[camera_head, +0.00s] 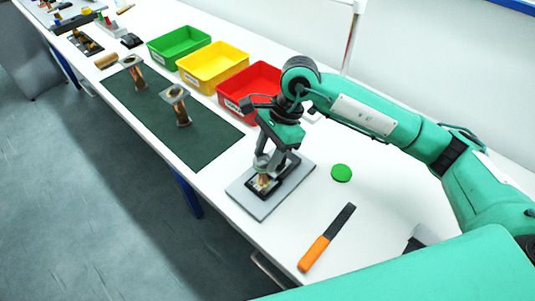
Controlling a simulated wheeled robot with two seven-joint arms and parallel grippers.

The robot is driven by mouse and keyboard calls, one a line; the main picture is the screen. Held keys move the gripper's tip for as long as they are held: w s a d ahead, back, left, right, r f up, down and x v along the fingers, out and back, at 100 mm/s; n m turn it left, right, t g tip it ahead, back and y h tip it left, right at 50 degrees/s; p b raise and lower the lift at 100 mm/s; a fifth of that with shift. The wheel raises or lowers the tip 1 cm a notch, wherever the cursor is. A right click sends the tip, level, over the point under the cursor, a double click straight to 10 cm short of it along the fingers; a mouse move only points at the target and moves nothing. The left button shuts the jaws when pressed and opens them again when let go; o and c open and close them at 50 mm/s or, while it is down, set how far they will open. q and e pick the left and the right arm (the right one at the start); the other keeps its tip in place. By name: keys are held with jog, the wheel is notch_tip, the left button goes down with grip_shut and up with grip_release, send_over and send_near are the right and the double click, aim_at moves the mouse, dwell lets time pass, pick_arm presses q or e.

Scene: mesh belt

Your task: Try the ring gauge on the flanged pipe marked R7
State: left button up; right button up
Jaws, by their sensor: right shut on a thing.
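My right gripper (272,164) is low over a grey plate (248,199) and shut on a small grey ring-shaped piece (261,161), which looks like the ring gauge. Below it a short copper-coloured pipe (264,181) shows at a dark square on the plate. The fingers partly hide both, and I cannot tell whether the ring is around the pipe or just above it. Two flanged pipes (179,104) (134,72) stand upright on the dark green mat, with grey flanges on top. No R7 mark is legible. My left gripper is out of view.
Red (232,105), yellow (203,88) and green (163,57) bins stand along the back. An orange-handled file (314,251) and a green disc (341,173) lie right of the plate. The front of the green mat (196,148) is clear.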

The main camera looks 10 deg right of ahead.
notch_tip(320, 180, up, 5)
jog(key=shift+f+p, duration=0.2)
jog(key=shift+p, duration=0.5)
